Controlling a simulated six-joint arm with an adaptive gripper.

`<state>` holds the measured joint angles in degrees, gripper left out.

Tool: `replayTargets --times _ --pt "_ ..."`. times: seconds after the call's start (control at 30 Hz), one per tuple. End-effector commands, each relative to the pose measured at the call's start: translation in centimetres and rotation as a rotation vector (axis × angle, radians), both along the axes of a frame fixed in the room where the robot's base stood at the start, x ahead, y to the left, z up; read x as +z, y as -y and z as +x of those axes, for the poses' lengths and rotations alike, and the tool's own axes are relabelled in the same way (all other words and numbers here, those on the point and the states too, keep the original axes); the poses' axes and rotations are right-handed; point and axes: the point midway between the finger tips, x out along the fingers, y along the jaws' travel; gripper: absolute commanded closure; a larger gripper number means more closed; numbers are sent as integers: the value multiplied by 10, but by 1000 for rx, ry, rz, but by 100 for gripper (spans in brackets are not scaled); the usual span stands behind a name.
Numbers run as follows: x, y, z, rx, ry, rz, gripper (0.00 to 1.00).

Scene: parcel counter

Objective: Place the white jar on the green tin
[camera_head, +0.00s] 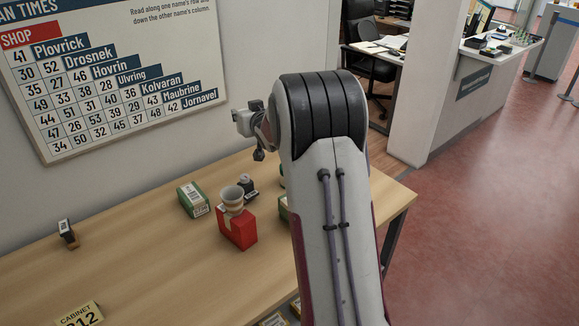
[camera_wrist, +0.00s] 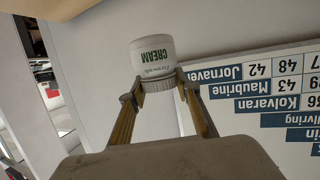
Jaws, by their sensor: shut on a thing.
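The white jar (camera_wrist: 153,58), with green "CREAM" lettering, is held between the fingertips of my gripper (camera_wrist: 161,88) in the wrist view. It is up in the air against the wall, and its ribbed grey end sits at the fingers. In the head view I cannot make out the jar. A green box-shaped thing with a white label (camera_head: 193,199) lies on the table left of the red box. Other green pieces (camera_head: 283,206) show beside my arm, mostly hidden by it. I cannot tell for sure which is the green tin.
A beige cup (camera_head: 232,196) stands on a red box (camera_head: 237,230), close to a small dark container (camera_head: 247,184). A small dark-and-brown item (camera_head: 68,234) and a yellow cabinet sign (camera_head: 80,315) are at the left. The wooden table (camera_head: 160,270) is clear at front centre.

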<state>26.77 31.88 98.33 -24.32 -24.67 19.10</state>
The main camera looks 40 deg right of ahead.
Motion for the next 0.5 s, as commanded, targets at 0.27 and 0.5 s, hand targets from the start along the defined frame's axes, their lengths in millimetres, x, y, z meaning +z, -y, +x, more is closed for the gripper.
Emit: replayTargets --times 0.27,0.5 --pt "16 42 -20 -4 2 -3 92" --pt "26 71 -38 6 2 -3 92"
